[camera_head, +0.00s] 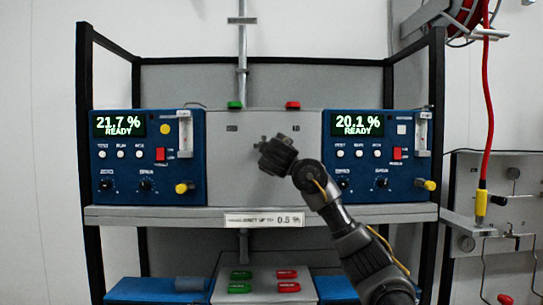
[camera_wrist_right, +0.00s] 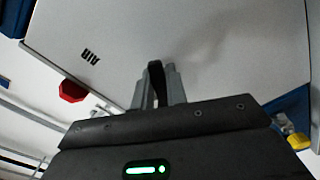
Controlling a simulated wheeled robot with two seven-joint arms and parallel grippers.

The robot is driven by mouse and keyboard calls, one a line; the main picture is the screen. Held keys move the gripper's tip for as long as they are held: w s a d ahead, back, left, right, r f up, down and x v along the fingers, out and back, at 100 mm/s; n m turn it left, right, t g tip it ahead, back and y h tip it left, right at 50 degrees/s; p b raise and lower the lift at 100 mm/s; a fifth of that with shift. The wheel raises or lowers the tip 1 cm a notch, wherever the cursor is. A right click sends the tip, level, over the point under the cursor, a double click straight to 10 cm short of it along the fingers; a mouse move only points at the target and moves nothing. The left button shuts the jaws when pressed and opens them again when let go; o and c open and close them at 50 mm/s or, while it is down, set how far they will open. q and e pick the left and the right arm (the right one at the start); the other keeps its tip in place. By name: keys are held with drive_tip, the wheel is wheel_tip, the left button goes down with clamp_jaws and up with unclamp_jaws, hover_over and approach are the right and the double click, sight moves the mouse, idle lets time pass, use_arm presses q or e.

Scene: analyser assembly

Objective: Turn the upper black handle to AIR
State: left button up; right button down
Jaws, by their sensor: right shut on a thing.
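The grey panel (camera_head: 225,170) between the two blue analysers carries two small labels. The one at the right, below a red piece (camera_head: 293,105), reads AIR (camera_wrist_right: 90,55) in the right wrist view, where it appears upside down. My right gripper (camera_head: 262,145) is at the panel's upper middle. In the wrist view its grey fingers (camera_wrist_right: 163,80) are shut on the black handle (camera_wrist_right: 154,80). In the head view the gripper hides most of the handle, so I cannot tell which label it points to. My left gripper is not in view.
Blue analysers stand left (camera_head: 150,160) and right (camera_head: 375,165), reading 21.7 % and 20.1 %. A green piece (camera_head: 236,105) sits on the panel's top edge. Below the shelf (camera_head: 150,215) is a sloped grey panel with green and red parts. A red hose (camera_head: 489,100) hangs at right.

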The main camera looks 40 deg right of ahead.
drive_tip(key=n, duration=0.1)
drive_tip(key=r+n, duration=0.1)
drive_tip(key=n, duration=0.1)
drive_tip(key=shift+s+d+p, duration=0.1)
drive_tip(key=shift+d+p, duration=0.05)
drive_tip(key=shift+p, duration=0.2)
drive_tip(key=shift+r+n+p, duration=0.25)
drive_tip(key=shift+n+p, duration=0.1)
drive_tip(key=shift+n, duration=0.95)
drive_tip(key=c, duration=1.4)
unclamp_jaws()
drive_tip(key=shift+r, duration=0.1)
drive_tip(key=b+v, duration=0.6)
drive_tip(key=v, duration=0.5)
